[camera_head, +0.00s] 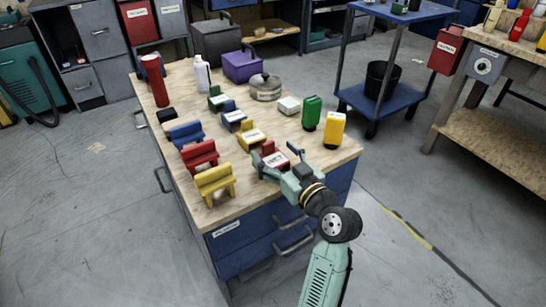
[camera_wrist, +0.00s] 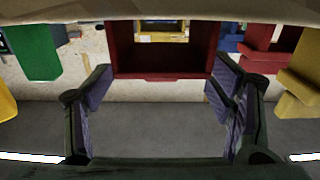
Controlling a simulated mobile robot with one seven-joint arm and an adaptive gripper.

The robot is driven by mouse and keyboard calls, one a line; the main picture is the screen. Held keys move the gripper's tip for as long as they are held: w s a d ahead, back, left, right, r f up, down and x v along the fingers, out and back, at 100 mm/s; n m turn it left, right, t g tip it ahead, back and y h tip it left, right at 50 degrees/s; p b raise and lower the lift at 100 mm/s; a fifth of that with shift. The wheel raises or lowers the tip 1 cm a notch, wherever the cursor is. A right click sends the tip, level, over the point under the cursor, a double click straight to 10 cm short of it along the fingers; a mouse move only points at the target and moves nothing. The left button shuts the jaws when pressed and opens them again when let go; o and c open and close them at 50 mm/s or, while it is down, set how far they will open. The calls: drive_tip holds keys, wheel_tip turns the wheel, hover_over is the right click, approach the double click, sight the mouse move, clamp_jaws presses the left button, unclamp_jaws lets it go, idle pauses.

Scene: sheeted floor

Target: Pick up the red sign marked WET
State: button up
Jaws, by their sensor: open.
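The red sign (camera_head: 269,149) with a white lettered label stands near the front edge of the wooden worktop, right of the yellow bench-shaped piece. Its label is too small to read surely. My gripper (camera_head: 278,164) is open at the sign's near side, with one finger toward each side of it. In the wrist view the red sign (camera_wrist: 160,62) is centred ahead, between the open fingers of my gripper (camera_wrist: 160,88). I cannot tell whether the fingers touch it. My gripper partly covers the sign in the head view.
A yellow sign (camera_head: 251,137) stands just behind. Yellow (camera_head: 214,180), red (camera_head: 199,154) and blue (camera_head: 186,133) bench-shaped pieces line the left. A green container (camera_head: 312,112) and a yellow one (camera_head: 334,129) stand right. The worktop (camera_head: 335,155) is bare at its front right.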

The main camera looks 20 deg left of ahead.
drive_tip(key=shift+x, duration=1.45)
drive_tip(key=shift+c, duration=0.4)
drive_tip(key=c, duration=1.5)
drive_tip(key=shift+r, duration=0.1)
